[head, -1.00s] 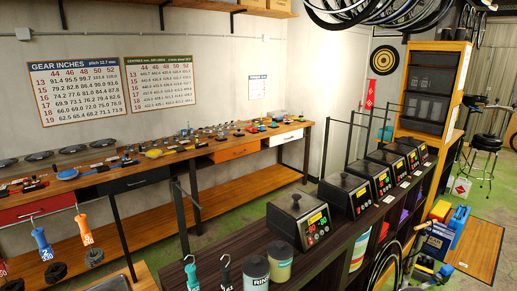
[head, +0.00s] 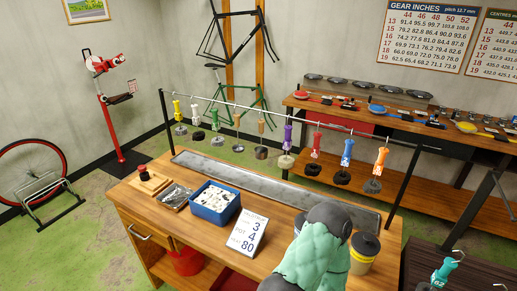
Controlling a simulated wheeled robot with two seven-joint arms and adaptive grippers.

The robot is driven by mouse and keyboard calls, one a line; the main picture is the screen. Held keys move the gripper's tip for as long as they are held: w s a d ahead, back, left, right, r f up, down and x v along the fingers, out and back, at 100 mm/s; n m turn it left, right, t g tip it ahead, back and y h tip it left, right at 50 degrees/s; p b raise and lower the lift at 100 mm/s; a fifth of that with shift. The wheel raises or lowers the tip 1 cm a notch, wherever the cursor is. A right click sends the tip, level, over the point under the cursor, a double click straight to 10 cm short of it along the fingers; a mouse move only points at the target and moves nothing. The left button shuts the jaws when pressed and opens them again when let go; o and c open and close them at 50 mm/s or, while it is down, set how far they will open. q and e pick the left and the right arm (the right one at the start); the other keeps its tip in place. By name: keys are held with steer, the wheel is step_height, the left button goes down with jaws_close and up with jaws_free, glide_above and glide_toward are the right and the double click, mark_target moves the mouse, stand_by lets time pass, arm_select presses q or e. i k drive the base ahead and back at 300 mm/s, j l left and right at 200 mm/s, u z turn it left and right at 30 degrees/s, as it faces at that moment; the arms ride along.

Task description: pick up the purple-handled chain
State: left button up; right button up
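The purple-handled chain (head: 287,137) hangs from the horizontal bar of a rack, right of the middle of the bar in the head view. Its handle is upright, and a pale, round coil hangs below it. A brown-handled chain hangs to its left and a red-handled chain (head: 316,143) to its right. Neither gripper's fingers are in view.
A wooden bench (head: 140,197) with a long metal trough (head: 240,184) stands under the rack. A blue bin (head: 214,206), a white sign (head: 247,232) and lidded tubs (head: 364,247) stand on it. A green quilted shape with a dark end covers the front centre.

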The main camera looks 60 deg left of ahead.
mark_target(285, 162)
steer(key=u, duration=1.75)
steer(key=i+j+z, duration=0.2)
steer(key=j, duration=0.2)
steer(key=j+z, duration=0.25)
steer(key=j, duration=0.15)
steer(key=i+j+z, duration=0.2)
steer(key=j, duration=0.25)
steer(key=k, duration=0.1)
